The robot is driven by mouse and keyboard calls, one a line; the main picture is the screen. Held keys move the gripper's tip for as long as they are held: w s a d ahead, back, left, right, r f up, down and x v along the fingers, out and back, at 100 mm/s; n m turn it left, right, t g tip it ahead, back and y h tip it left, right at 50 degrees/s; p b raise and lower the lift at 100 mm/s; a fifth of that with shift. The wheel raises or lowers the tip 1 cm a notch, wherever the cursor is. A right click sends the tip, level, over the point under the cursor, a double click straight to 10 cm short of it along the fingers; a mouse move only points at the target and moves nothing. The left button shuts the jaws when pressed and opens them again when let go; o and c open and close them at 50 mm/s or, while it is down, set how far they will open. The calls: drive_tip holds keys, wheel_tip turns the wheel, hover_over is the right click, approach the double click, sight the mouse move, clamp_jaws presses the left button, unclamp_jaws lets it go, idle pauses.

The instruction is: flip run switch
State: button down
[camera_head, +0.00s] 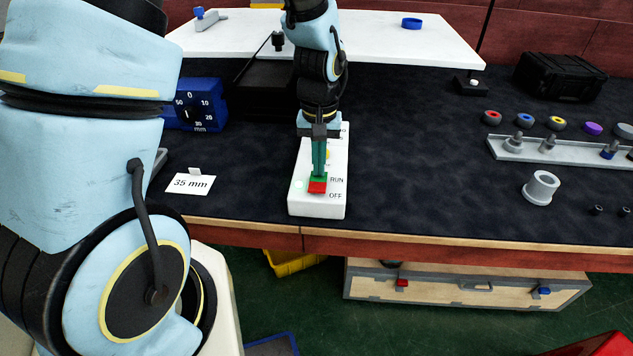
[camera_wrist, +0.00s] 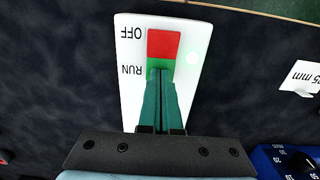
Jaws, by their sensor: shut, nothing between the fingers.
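The run switch is a rocker with a red part and a green part, set in a white box (camera_head: 318,208) on the dark bench top. The labels RUN and OFF are printed beside it. In the head view the red part (camera_head: 317,187) lies nearer the bench's front edge, beside OFF; the green part is beside RUN. My gripper (camera_head: 318,172) is shut and empty, pointing down at the green part. In the wrist view the closed fingertips (camera_wrist: 160,72) overlap the green part (camera_wrist: 158,66); I cannot tell whether they touch it. A pale green light (camera_wrist: 192,58) glows beside the switch.
A "35 mm" card (camera_head: 190,184) and a blue dial box (camera_head: 199,104) stand left of the switch box. A grey holder rail (camera_head: 560,151) with pegs, coloured rings and a grey cylinder (camera_head: 540,187) are at right. The bench between is clear.

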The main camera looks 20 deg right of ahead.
wheel_tip(320, 180, up, 7)
drive_tip(key=p, duration=0.6)
idle(0.4)
